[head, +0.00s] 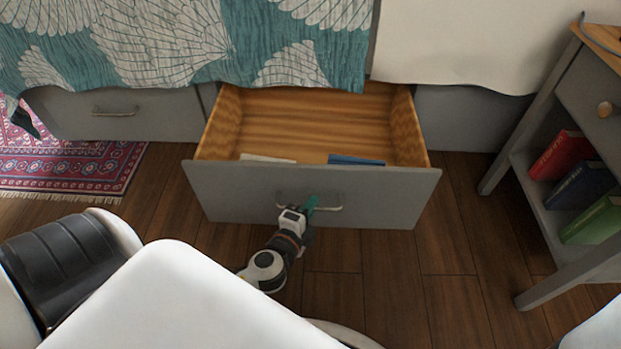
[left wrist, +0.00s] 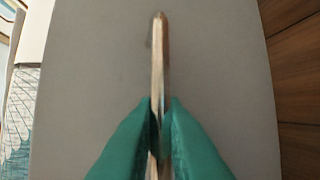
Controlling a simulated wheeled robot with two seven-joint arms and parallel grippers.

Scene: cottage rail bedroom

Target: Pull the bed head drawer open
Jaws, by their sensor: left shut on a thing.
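The bed head drawer (head: 220,190) has a grey front and a wooden inside, and it stands pulled out from under the bed in the head view. Its metal handle (head: 330,208) is on the middle of the front. My left gripper (head: 311,204), with green fingertips, is at the handle. In the left wrist view the two green fingers (left wrist: 160,125) are shut on the handle bar (left wrist: 158,60), with the grey drawer front (left wrist: 90,80) behind. A white item (head: 267,159) and a blue item (head: 356,160) lie inside near the front. My right gripper is not in view.
Another closed drawer (head: 75,115) is at the left, beside a red patterned rug (head: 70,170). A grey nightstand (head: 555,240) with books stands at the right. A teal blanket (head: 200,50) hangs over the bed edge. Wood floor (head: 400,265) in front is bare.

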